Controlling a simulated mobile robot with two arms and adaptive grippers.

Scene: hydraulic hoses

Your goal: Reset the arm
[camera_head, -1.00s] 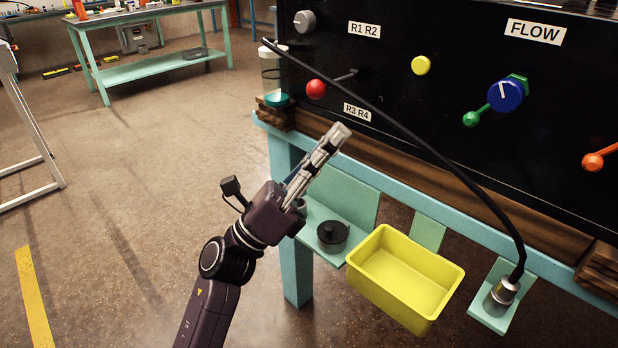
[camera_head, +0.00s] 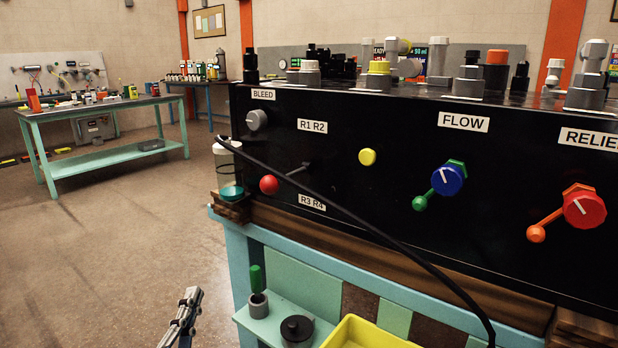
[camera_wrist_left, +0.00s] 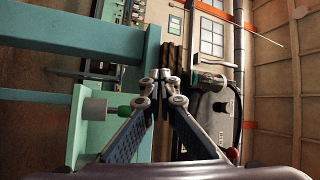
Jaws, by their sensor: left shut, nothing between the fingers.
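My left gripper (camera_head: 188,302) shows at the bottom of the head view, left of the bench's corner leg. Its fingers point up, closed together and empty. In the left wrist view the two fingers (camera_wrist_left: 161,80) meet at the tips with nothing between them. The rest of the left arm is below the head view's edge. My right gripper is in neither view.
The black panel (camera_head: 330,222) with knobs stands on the turquoise bench (camera_head: 237,262). A black hose (camera_head: 372,232) hangs across it. A shelf holds a green-handled tool (camera_head: 256,280), a dark lidded pot (camera_head: 297,329) and a yellow bin (camera_head: 352,332).

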